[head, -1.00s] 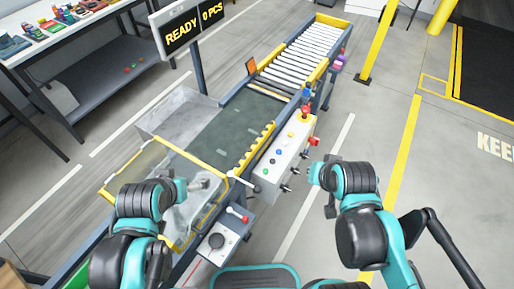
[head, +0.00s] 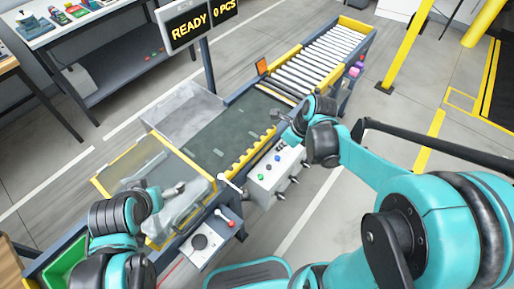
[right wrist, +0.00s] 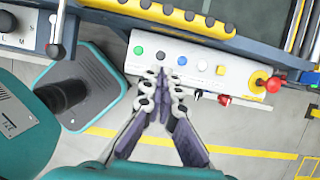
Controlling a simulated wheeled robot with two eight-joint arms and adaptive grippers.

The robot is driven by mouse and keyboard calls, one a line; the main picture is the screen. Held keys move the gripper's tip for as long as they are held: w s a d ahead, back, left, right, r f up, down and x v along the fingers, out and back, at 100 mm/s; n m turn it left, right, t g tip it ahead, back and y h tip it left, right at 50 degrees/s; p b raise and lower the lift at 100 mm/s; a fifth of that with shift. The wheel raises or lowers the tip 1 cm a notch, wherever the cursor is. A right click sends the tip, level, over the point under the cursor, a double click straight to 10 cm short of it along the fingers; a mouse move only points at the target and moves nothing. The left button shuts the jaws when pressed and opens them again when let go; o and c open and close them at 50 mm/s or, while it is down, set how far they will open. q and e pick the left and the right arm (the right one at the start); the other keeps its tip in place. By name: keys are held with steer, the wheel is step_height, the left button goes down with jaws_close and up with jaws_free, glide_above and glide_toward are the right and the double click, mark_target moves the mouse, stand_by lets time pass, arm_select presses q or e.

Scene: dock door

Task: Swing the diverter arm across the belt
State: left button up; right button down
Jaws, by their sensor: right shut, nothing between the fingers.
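A yellow bar with dark studs (head: 252,152) lies along the near edge of the dark belt (head: 215,135); it looks like the diverter arm, lying beside the belt rather than across it. The bar also shows at the top of the right wrist view (right wrist: 175,14). My right gripper (right wrist: 163,78) is shut and empty, its tips over the front of the white button box (right wrist: 205,62), below the bar. In the head view the right gripper (head: 288,138) partly hides the box. My left gripper (head: 178,189) is over the clear-covered yellow frame; its fingers are unclear.
The button box carries several coloured buttons and a red knob (right wrist: 273,85). White rollers (head: 322,55) continue beyond the belt. A sign (head: 185,24) reads READY.

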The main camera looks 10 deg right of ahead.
mark_target(167, 206)
stand_by(0.3)
steer(key=shift+f, duration=0.15)
arm_select(q)
step_height(167, 206, down, 5)
steer(key=b, duration=0.5)
arm_select(e)
steer(key=x, duration=1)
steer(key=shift+w+f, duration=0.15)
steer(key=shift+f, duration=0.15)
arm_select(q)
steer(key=shift+f, duration=0.15)
steer(key=shift+f+b, duration=0.1)
steer(key=shift+b, duration=0.2)
arm_select(e)
steer(key=shift+w+a+r, duration=0.2)
steer(key=shift+w+a, duration=0.45)
steer(key=shift+w, duration=0.1)
steer(key=shift+w+a+r, duration=0.2)
steer(key=shift+w+a, duration=0.4)
steer(key=shift+w, duration=0.15)
steer(key=shift+w, duration=0.1)
